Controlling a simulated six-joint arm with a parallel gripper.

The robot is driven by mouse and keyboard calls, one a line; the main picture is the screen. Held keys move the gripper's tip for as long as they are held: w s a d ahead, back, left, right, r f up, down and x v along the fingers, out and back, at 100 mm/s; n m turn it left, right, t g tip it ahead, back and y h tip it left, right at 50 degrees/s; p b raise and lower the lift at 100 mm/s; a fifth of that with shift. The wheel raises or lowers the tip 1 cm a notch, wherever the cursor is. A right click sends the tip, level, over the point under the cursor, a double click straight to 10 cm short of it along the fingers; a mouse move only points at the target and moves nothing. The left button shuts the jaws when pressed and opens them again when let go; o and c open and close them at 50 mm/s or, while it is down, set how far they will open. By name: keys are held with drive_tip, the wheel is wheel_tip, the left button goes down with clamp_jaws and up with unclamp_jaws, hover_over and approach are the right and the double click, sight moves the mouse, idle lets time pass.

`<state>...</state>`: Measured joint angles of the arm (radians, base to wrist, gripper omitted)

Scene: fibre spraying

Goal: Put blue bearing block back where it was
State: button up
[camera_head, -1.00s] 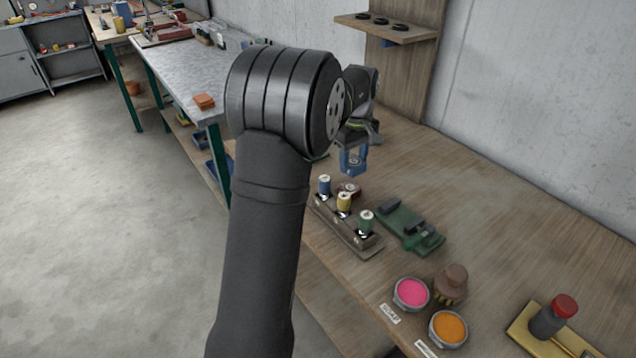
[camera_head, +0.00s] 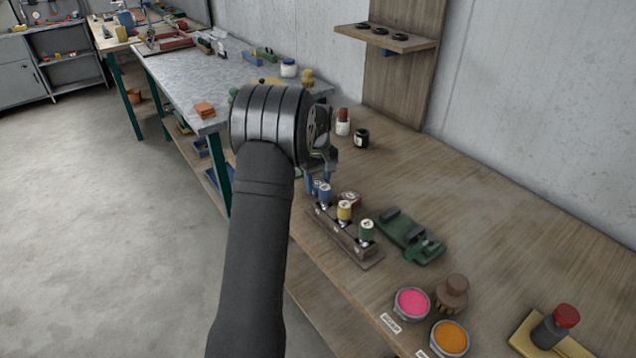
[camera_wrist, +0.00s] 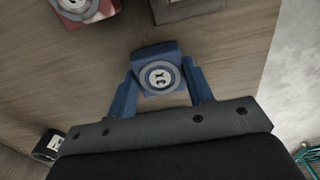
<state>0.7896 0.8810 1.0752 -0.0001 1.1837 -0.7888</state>
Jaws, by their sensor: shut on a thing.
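The blue bearing block (camera_wrist: 174,50), with a pale round face, sits between the two blue fingers of my gripper (camera_wrist: 160,84) in the wrist view. The gripper is shut on it. In the head view my gripper (camera_head: 318,180) is low behind the left end of the spool rack (camera_head: 347,243), and my arm hides part of it. The block cannot be told clearly from the fingers there. A dark red block (camera_head: 349,198) stands behind the rack. It also shows at the top left of the wrist view (camera_wrist: 85,10). I cannot tell whether the blue block touches the bench.
The rack holds a blue spool (camera_head: 325,194), a yellow spool (camera_head: 344,210) and a green spool (camera_head: 366,230). A green fixture (camera_head: 412,238) lies to the right. A dark jar (camera_head: 361,138) and a white-and-brown bottle (camera_head: 343,124) stand behind. The right bench is mostly clear.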

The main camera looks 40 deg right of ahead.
sight(318, 183)
drive_tip(key=shift+f, duration=0.25)
drive_tip(key=shift+f, duration=0.2)
drive_tip(key=o, duration=1.2)
drive_tip(key=shift+c, duration=0.2)
drive_tip(key=shift+r, duration=0.1)
wheel_tip(318, 183, up, 12)
